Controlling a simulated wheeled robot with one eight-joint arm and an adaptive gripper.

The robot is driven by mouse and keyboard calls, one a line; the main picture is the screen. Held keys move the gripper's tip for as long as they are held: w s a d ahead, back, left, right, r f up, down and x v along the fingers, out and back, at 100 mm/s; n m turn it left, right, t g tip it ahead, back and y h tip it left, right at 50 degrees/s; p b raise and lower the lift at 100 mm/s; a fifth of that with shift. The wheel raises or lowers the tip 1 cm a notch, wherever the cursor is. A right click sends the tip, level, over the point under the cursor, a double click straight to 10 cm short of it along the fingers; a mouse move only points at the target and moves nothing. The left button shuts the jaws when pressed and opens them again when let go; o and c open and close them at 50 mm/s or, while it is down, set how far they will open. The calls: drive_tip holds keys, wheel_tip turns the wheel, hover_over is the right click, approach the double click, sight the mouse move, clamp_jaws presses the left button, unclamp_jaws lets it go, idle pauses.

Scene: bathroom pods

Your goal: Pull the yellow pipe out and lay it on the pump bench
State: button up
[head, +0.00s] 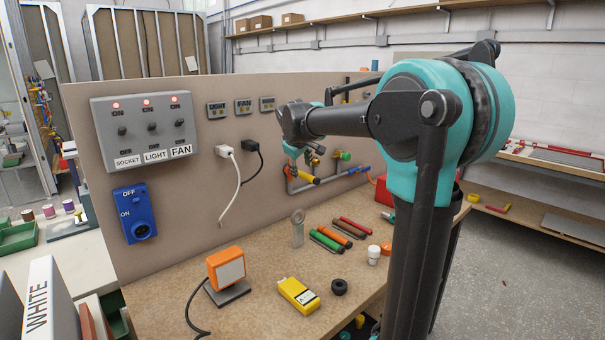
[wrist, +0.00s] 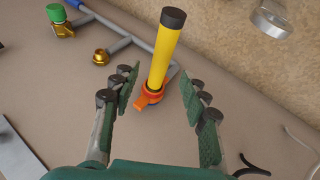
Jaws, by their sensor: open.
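The yellow pipe (wrist: 161,57) has a black cap at its free end. It shows in the wrist view between and beyond my open fingers, its lower end at an orange collar (wrist: 150,96) on the grey pipework (wrist: 128,42). My gripper (wrist: 159,88) is open, with a finger on each side of the pipe and a visible gap to both. In the head view the yellow pipe (head: 304,181) is small, low on the upright panel, with my gripper (head: 295,152) partly hidden just above it. The bench (head: 275,240) spreads out below the panel.
A green-capped brass fitting (wrist: 59,22) is beside the pipe. On the bench lie several coloured tubes (head: 330,238), an orange lamp-like box (head: 227,268), a yellow meter (head: 298,294) and a black ring (head: 339,286). Bare bench shows between the orange box and the tubes.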

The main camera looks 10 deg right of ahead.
sight(303, 174)
drive_tip(key=shift+x, duration=1.85)
clamp_jaws()
